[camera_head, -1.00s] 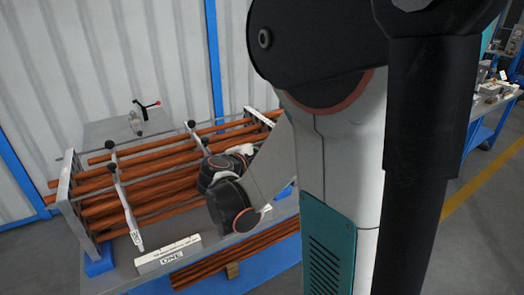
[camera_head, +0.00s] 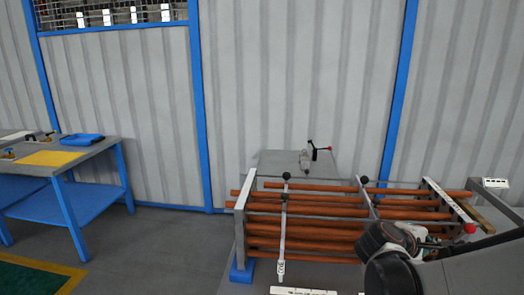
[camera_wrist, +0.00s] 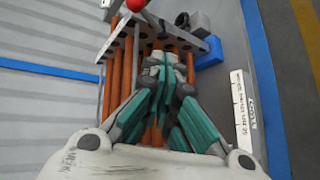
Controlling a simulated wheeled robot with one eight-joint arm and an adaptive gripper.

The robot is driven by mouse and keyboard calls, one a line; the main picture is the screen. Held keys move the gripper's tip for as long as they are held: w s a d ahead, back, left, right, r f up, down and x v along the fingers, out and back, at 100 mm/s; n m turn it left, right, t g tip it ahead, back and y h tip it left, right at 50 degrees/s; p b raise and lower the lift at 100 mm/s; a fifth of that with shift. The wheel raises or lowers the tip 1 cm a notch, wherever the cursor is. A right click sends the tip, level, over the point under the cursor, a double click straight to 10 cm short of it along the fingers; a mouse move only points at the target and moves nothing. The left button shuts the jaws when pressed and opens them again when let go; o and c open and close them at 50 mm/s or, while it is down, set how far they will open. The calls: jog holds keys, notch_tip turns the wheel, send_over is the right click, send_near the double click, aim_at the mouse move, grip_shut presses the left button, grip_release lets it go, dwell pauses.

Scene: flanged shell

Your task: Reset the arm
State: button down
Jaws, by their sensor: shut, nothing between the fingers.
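My gripper (camera_wrist: 165,85) is in the middle of the wrist view, its teal-and-grey fingers together with nothing between them. Beyond the fingers is a bundle of copper-coloured tubes (camera_wrist: 127,60) with a grey holed end plate (camera_wrist: 190,38). In the head view my arm enters at the bottom right, its dark joint and wrist over the bench's right part, in front of the tube bundle (camera_head: 300,228). The fingertips cannot be made out there. Whether the gripper touches the tubes cannot be told.
A white labelled block (camera_wrist: 240,105) lies beside the bundle. At the left is a blue-legged table (camera_head: 100,150) with a yellow sheet. Floor between the table and the bench is clear. A corrugated wall closes the back.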

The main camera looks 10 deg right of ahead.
jog(key=s+a+m+t+y, duration=0.1)
jog(key=s+a+m+y, duration=0.2)
jog(key=a, duration=1)
jog(key=s+a+m+t+y, duration=0.1)
jog(key=s+a+m+y, duration=0.3)
jog(key=s+a+y, duration=0.5)
jog(key=a, duration=0.5)
jog(key=shift+a+f+m, duration=0.15)
jog(key=shift+a+m, duration=0.1)
jog(key=shift+m, duration=0.05)
jog(key=shift+s, duration=0.1)
